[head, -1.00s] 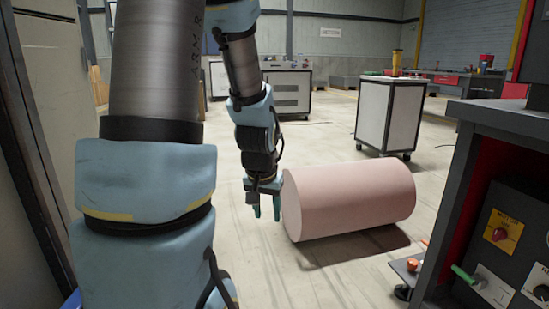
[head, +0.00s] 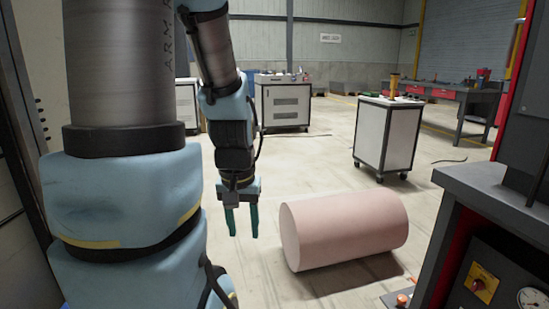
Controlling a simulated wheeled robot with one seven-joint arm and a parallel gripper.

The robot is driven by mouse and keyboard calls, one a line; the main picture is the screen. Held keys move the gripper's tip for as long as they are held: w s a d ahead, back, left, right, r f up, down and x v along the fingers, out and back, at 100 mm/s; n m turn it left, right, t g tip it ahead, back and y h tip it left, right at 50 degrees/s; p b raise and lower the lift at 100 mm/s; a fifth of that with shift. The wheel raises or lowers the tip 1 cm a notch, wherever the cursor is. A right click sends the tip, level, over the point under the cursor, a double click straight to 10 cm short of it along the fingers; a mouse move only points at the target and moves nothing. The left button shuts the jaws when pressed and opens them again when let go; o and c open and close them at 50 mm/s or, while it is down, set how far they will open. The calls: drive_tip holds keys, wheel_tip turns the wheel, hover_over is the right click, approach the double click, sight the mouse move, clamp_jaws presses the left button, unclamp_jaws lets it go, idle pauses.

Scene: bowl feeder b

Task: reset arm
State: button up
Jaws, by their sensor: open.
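My gripper (head: 242,222) hangs down near the middle of the head view, with its two teal fingers apart and nothing between them. My arm comes down from the upper left to it, and a large part of the arm fills the left side. A large pink cylinder (head: 345,230) lies on its side to the right of my gripper. A gap shows in the picture between the fingers and the cylinder's left end.
A dark machine with a red knob (head: 480,283) fills the right edge. White cabinets (head: 285,103) and a workbench (head: 440,92) stand at the back. Pale floor (head: 310,160) is clear between.

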wheel_tip(320, 180, up, 18)
drive_tip(key=p, duration=1.6)
drive_tip(key=shift+r, duration=0.15)
